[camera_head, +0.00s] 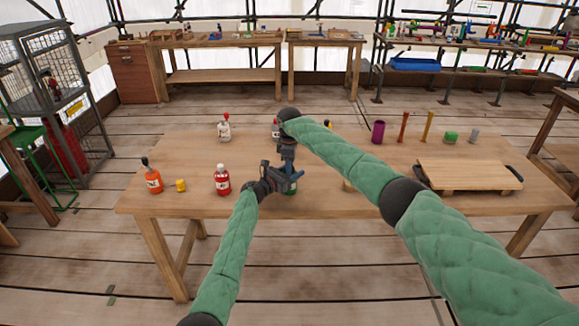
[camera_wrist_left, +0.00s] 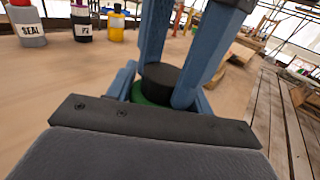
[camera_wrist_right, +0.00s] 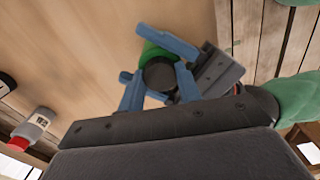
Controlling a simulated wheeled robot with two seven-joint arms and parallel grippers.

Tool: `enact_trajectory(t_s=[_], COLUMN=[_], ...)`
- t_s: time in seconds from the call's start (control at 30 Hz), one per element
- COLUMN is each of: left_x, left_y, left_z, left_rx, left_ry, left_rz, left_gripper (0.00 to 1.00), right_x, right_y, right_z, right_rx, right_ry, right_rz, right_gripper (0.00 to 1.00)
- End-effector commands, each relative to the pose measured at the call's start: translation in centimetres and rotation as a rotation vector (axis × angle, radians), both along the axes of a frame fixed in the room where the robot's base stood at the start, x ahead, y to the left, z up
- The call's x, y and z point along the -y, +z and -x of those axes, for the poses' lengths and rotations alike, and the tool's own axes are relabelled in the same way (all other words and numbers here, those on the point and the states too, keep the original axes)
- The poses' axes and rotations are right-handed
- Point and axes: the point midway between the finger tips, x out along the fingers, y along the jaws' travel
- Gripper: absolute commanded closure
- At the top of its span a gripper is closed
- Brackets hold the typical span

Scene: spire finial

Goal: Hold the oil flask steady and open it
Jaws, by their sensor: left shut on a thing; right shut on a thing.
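The oil flask is a green vessel with a black cap; a little of its green body (camera_head: 291,188) shows in the head view, mostly hidden by my grippers. In the left wrist view the black cap (camera_wrist_left: 165,84) sits on the green body (camera_wrist_left: 150,98). My left gripper (camera_head: 289,176) comes in from the side and is shut on the green body. My right gripper (camera_head: 288,165) points down from above, and its blue fingers are shut on the black cap (camera_wrist_right: 159,74). The cap sits on the flask; whether it has turned cannot be told.
A purple cylinder (camera_head: 378,131) and a wooden board (camera_head: 468,174) are at right. The table's front edge is close to the flask.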

Motion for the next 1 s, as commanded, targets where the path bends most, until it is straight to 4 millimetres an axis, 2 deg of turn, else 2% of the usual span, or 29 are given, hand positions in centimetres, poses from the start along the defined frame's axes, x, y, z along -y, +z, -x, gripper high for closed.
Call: enact_trajectory(t_s=[0.3,0.33,0.43,0.67,1.0], left_x=[0.1,0.1,0.1,0.1,0.0], left_y=[-0.1,-0.1,-0.1,-0.1,-0.3], left_z=[0.1,0.1,0.1,0.1,0.1], left_rx=[-0.001,-0.001,-0.001,-0.001,-0.004], left_ry=[-0.003,-0.003,-0.003,-0.002,-0.001], left_rz=[0.0,0.0,0.0,0.0,-0.001], left_gripper=[1.0,1.0,1.0,1.0,1.0], right_x=[0.2,0.2,0.1,0.1,0.1], right_y=[0.1,0.1,0.1,0.3,3.9], right_z=[-0.1,-0.1,-0.1,-0.1,-0.1], right_rx=[0.003,0.003,0.003,0.003,0.004], right_ry=[0.024,0.024,0.024,0.024,0.026], right_rz=[0.0,0.0,0.0,-0.001,-0.001], right_gripper=[0.93,0.64,0.44,0.44,0.44])
